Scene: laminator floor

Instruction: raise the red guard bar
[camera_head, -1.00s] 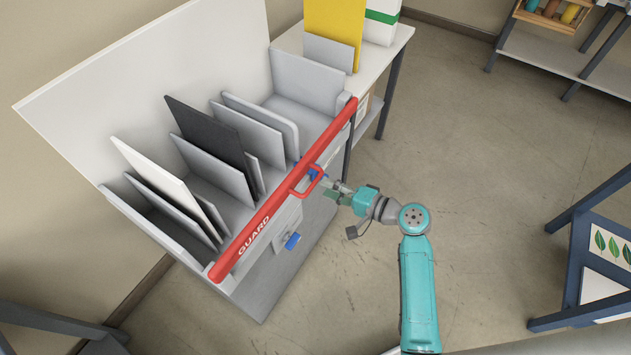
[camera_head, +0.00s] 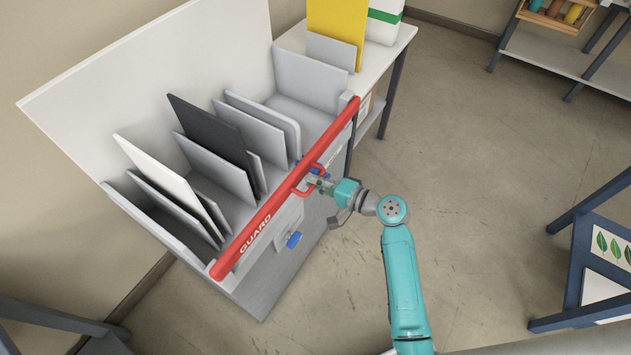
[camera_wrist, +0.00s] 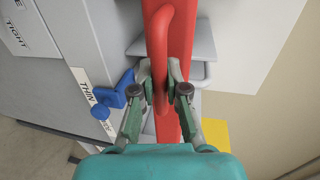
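The red guard bar (camera_head: 285,190), lettered GUARD, runs slantwise along the front of a grey slotted rack. A red loop handle (camera_wrist: 162,50) stands out from its middle. My gripper (camera_head: 314,184) is at this handle. In the wrist view, my gripper (camera_wrist: 163,86) has one finger on each side of the handle's tube, drawn in close against it. The fingers hide part of the bar behind. The bar lies low across the rack's front edge.
Several upright panels, one black (camera_head: 210,128), stand in the rack (camera_head: 305,78) behind the bar. Blue knobs (camera_head: 293,239) are on the rack's front. A table with a yellow board (camera_head: 337,28) is at the back.

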